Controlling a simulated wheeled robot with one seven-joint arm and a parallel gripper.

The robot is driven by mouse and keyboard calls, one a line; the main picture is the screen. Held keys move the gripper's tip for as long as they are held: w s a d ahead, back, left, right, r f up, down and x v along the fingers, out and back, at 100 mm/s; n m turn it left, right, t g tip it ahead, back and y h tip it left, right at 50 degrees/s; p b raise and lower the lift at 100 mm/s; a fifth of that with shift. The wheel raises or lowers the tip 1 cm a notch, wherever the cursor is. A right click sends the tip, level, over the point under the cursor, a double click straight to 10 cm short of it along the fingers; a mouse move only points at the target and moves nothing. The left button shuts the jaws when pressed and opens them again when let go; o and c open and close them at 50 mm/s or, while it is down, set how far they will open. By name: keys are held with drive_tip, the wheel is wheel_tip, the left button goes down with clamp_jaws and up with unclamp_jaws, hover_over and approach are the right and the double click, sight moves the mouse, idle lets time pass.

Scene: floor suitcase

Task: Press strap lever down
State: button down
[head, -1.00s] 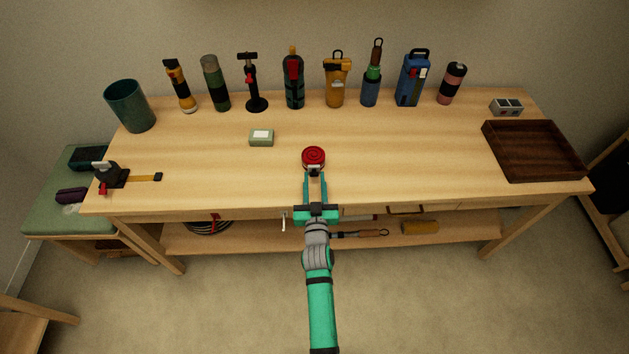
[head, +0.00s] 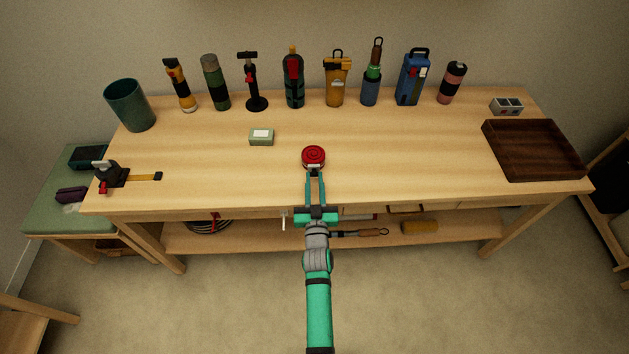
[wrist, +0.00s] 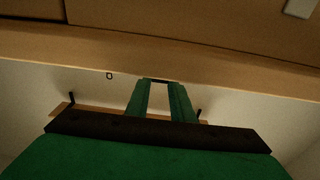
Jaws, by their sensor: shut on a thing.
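A black strap device (head: 112,177) sits at the left front of the bench top. It has a pale grey lever-like part (head: 102,164) raised on top, a red part at its front and a yellow strap (head: 144,178) running right. A red coiled roll (head: 313,156) with a small pale end is at the tips of my gripper (head: 314,174), over the front middle of the bench. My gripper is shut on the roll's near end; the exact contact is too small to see. In the wrist view my gripper (wrist: 159,82) shows its two green fingers; the roll is not recognisable there.
Several bottles and tools stand along the back. A teal bin (head: 130,105) is at the left, a small green box (head: 261,137) left of centre, and a dark wooden tray (head: 532,150) at the right. The middle right of the bench top (head: 420,150) is clear.

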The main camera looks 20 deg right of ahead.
drive_tip(key=shift+f+t, duration=0.25)
drive_tip(key=shift+t, duration=0.05)
idle(0.5)
drive_tip(key=c, duration=1.5)
unclamp_jaws()
drive_tip(key=shift+r, duration=0.1)
drive_tip(key=v, duration=1)
drive_tip(key=shift+s+a, duration=0.15)
drive_tip(key=shift+s, duration=0.25)
